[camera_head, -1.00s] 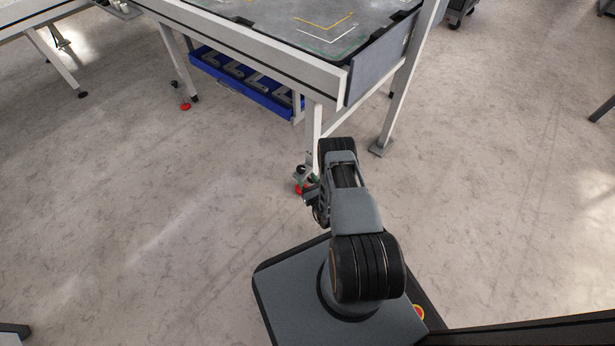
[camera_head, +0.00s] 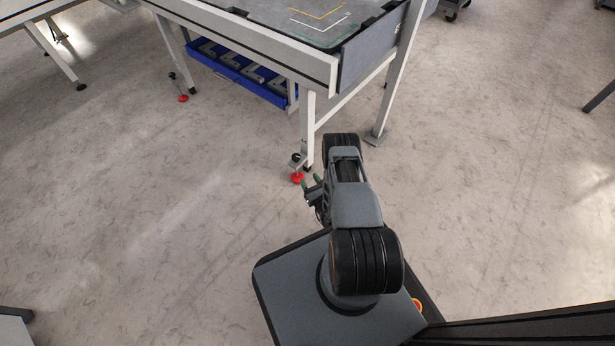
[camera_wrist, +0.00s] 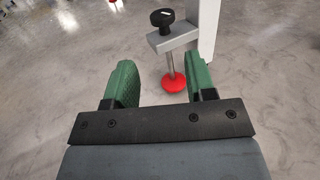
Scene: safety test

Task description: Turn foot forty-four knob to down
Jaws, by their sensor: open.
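The foot's black knob (camera_wrist: 162,18) sits on top of a grey bracket (camera_wrist: 172,38) on the table leg in the wrist view, with a white mark on its top. A threaded rod runs down from the bracket to a red foot pad (camera_wrist: 174,83). In the head view the knob (camera_head: 296,157) and red pad (camera_head: 297,178) stand at the near table leg. My gripper (camera_wrist: 160,75) is open with green fingers, empty, and apart from the knob. In the head view my gripper (camera_head: 311,182) is low, just in front of the foot. No label is readable.
The table (camera_head: 240,38) stands above and beyond the foot, with a blue tray (camera_head: 238,78) beneath it. Another red foot (camera_head: 183,98) is at the left leg. A second white leg (camera_head: 385,95) stands to the right. The floor on both sides is clear.

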